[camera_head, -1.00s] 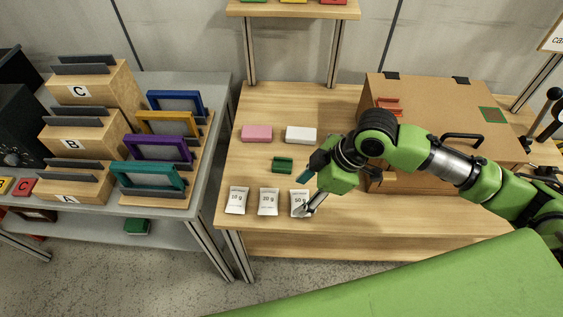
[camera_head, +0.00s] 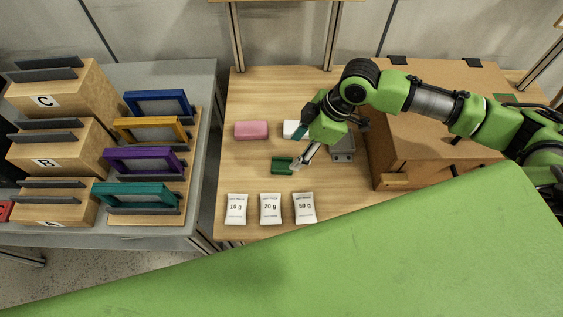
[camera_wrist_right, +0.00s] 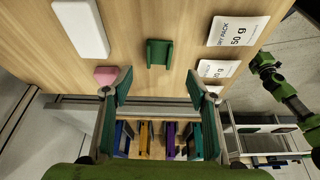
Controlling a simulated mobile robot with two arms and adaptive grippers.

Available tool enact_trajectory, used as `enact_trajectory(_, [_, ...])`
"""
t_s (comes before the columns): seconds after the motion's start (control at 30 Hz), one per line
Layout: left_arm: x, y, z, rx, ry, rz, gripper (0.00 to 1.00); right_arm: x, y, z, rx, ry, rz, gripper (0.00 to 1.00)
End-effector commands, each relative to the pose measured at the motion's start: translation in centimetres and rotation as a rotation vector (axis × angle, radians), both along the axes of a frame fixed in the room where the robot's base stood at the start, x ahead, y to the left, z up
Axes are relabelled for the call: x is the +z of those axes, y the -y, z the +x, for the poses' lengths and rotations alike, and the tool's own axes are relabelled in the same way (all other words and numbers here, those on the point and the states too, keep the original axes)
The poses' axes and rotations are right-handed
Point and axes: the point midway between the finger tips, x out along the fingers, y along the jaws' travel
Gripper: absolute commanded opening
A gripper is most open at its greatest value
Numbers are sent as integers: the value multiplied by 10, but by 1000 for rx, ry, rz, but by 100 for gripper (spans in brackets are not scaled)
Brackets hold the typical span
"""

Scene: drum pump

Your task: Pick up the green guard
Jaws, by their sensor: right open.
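The green guard (camera_head: 281,166) is a small green channel-shaped piece lying on the wooden table. In the right wrist view the guard (camera_wrist_right: 159,53) lies ahead of the fingers, a little above the midline between them, with wood showing all around it. My right gripper (camera_head: 298,152) is just right of the guard in the head view. In the wrist view the right gripper (camera_wrist_right: 160,90) has its two fingers wide apart with nothing between them. It looks apart from the guard.
A pink block (camera_head: 251,130) and a white block (camera_head: 294,130) lie behind the guard. Packets marked 10 g (camera_head: 236,209), 20 g (camera_head: 271,209) and 50 g (camera_head: 304,208) lie in front. A large wooden box (camera_head: 420,140) stands right. Coloured frames (camera_head: 160,104) stand on the left table.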

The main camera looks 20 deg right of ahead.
Motion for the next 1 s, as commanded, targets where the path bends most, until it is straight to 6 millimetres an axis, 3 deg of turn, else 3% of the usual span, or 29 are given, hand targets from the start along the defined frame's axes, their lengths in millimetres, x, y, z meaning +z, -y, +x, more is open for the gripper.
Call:
enact_trajectory(0.2, [1, -1, -11, 1, -16, 1, 50, -26, -11, 4, 0, -1, 1, 53])
enact_trajectory(0.37, [6, 0, 3, 1, 3, 0, 50, -35, -16, 5, 0, -1, 0, 53])
enact_trajectory(0.5, [15, 1, 17, 1, 25, -3, 50, -53, -26, 8, 0, -2, 1, 53])
enact_trajectory(0.63, [15, 1, 18, 1, 26, -3, 50, -70, -31, 11, -1, 0, 0, 53])
enact_trajectory(0.93, [14, 0, 8, 1, 12, -1, 50, -75, -32, 12, 1, 1, 0, 53])
enact_trajectory(1.0, [14, 0, 6, 1, 9, -1, 50, -75, -32, 12, 1, 1, 0, 37])
